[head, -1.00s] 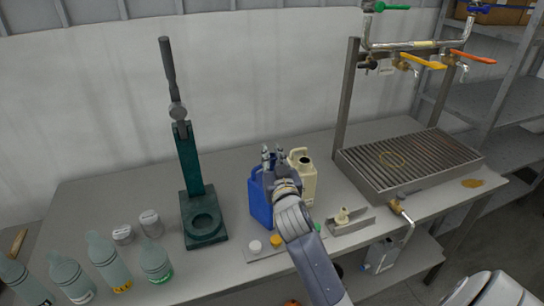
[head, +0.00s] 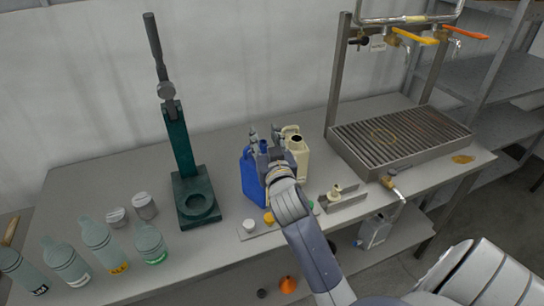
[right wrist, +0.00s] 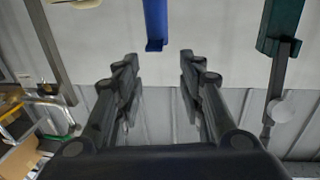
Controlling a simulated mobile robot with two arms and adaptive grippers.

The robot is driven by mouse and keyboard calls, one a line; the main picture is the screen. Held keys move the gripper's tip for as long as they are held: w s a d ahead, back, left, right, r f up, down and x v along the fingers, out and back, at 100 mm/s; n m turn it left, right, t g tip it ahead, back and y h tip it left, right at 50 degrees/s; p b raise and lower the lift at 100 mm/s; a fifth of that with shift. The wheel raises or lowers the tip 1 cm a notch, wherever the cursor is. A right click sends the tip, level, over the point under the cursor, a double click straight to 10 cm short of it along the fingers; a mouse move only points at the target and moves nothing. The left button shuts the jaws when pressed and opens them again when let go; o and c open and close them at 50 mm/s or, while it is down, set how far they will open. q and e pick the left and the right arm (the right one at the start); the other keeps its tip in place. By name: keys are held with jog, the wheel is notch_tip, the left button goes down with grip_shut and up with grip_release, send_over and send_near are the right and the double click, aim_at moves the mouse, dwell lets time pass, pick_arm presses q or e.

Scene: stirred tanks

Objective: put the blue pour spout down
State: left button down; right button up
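The blue pour spout (head: 263,147) stands upright at the top of the blue jug (head: 250,175), beside the cream jug (head: 303,163). How it sits on the jug is hidden behind my right gripper. My right gripper (head: 265,136) is over the jugs with its fingers apart, one on each side of the spout. In the right wrist view, the right gripper (right wrist: 158,60) is open, and the end of the blue spout (right wrist: 156,30) shows between the fingertips, apart from both. My left gripper is not in view.
A green press (head: 180,160) stands left of the jugs. Several bottles (head: 100,245) and two grey lidded jars (head: 131,211) are at the front left. A strip with caps (head: 250,224) lies before the jugs. A grated drain tray (head: 400,135) with taps is at the right.

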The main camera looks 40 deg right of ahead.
jog(key=b+v, duration=0.2)
jog(key=v, duration=0.8)
jog(key=shift+w, duration=0.15)
